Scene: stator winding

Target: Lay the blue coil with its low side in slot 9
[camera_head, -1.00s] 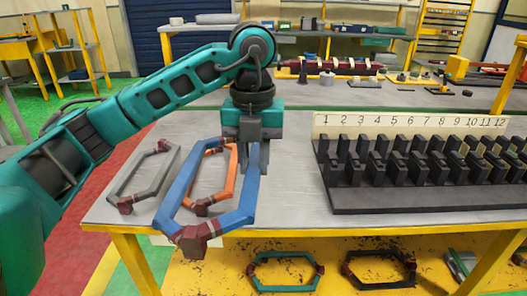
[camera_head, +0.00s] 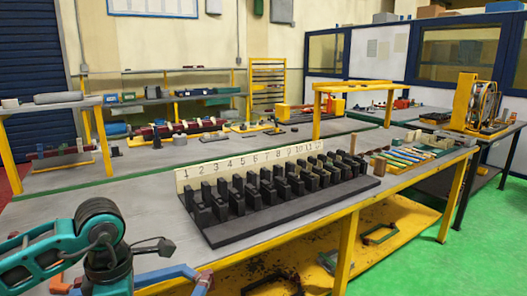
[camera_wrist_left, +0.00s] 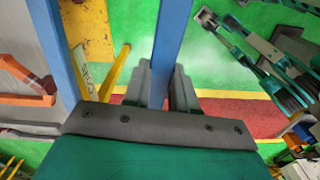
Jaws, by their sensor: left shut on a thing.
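The blue coil (camera_head: 165,275) shows in part at the lower left of the head view, beside my left wrist. In the left wrist view a straight blue bar (camera_wrist_left: 170,45) of it runs between the fingers of my left gripper (camera_wrist_left: 168,88), which is shut on it. Another blue length (camera_wrist_left: 52,45) runs down the left of that view. In the head view the fingertips are hidden. The black slotted stator block (camera_head: 300,213) stands on the table, right of my left arm, with a pale numbered strip (camera_head: 240,165) behind it. Slot 9 looks empty and apart from the coil.
An orange coil (camera_wrist_left: 30,98) lies on the grey table at the left of the left wrist view. Coloured strips and small parts (camera_head: 410,155) lie right of the block. A dark coil (camera_head: 380,234) lies on the yellow lower shelf.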

